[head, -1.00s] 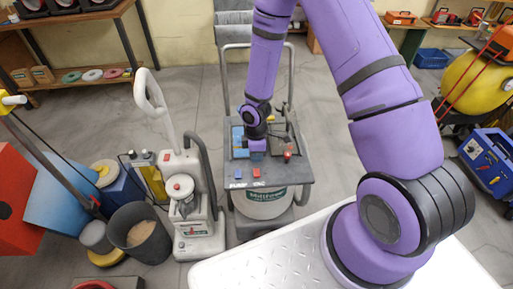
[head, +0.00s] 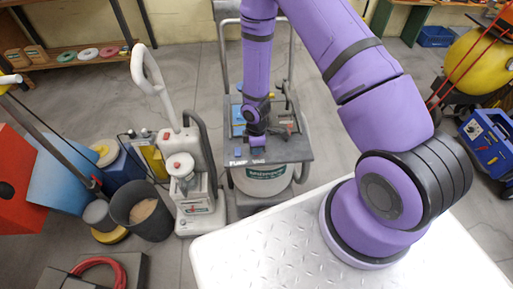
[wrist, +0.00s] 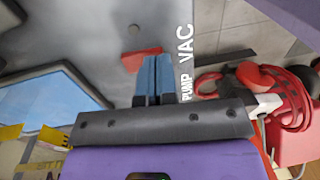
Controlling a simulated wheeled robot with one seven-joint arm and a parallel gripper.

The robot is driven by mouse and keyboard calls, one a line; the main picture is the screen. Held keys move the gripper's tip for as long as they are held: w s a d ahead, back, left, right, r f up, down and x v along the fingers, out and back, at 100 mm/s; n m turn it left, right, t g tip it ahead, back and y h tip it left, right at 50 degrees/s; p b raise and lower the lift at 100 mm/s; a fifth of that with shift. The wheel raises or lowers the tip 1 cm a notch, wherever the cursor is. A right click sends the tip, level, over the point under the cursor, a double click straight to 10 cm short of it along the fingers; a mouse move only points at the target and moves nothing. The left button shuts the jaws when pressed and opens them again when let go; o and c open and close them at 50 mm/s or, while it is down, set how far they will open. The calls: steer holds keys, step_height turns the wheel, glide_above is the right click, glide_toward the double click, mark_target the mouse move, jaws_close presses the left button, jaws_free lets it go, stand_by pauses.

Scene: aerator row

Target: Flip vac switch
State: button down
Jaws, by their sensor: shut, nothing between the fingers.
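The dark cart top (head: 293,152) carries the white labels PUMP and VAC at its near edge. In the head view my gripper (head: 257,143) is low over the cart's near edge and hides the red switch.
A white and grey machine (head: 184,170) stands left of the cart, beside a dark bucket (head: 140,208). My white plate fills the front. Bare floor lies between.

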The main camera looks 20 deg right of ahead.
steer(key=shift+s+f, duration=0.1)
steer(key=shift+f, duration=0.15)
steer(key=shift+w+d+r, duration=0.2)
steer(key=shift+w+r, duration=0.15)
steer(key=shift+w, duration=0.4)
steer(key=shift+r, duration=0.3)
step_height(320, 180, up, 13)
steer(key=s, duration=0.1)
steer(key=shift+s+a+r, duration=0.15)
steer(key=shift+s+a, duration=0.1)
steer(key=shift+s, duration=0.05)
steer(key=shift+r, duration=0.1)
stand_by(0.5)
